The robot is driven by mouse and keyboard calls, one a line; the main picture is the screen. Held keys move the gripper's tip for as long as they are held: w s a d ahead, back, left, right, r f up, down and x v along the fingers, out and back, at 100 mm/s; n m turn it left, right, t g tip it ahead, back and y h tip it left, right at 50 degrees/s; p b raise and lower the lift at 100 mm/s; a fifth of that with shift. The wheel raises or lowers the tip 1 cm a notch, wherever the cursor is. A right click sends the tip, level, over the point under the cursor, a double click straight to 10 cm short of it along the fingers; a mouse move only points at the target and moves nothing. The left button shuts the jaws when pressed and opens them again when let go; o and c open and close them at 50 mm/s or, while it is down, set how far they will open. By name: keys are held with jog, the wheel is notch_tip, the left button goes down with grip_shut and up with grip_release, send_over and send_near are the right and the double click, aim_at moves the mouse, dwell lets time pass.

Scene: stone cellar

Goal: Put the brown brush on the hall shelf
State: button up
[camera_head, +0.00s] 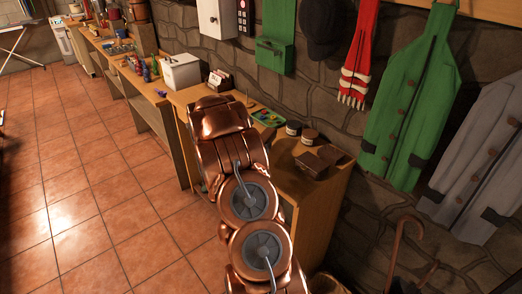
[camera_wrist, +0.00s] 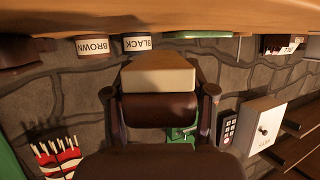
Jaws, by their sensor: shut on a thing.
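A brush (camera_wrist: 158,108) with a dark brown body and a cream bristle block (camera_wrist: 158,75) sits between the fingers of my gripper (camera_wrist: 159,94) in the wrist view. My gripper is shut on it, one finger at each side. In the head view my copper arm hides the gripper and the brush. The hall shelf, a wooden unit (camera_head: 318,205), stands against the wall, partly behind my arm. Its wooden edge (camera_wrist: 160,18) runs across the top of the wrist view, which looks upside down.
On the unit are tins labelled BROWN (camera_wrist: 94,46) and BLACK (camera_wrist: 137,43), a green tray (camera_head: 268,118) and dark brown flat items (camera_head: 320,160). A green coat (camera_head: 412,95), a scarf (camera_head: 358,60) and a grey coat (camera_head: 480,150) hang on the wall. Tiled floor (camera_head: 100,190) is open at left.

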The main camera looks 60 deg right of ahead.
jog(key=shift+f+p, duration=0.55)
jog(key=shift+f, duration=1.05)
jog(key=shift+f, duration=0.1)
jog(key=o, duration=1.4)
jog(key=shift+a, duration=0.1)
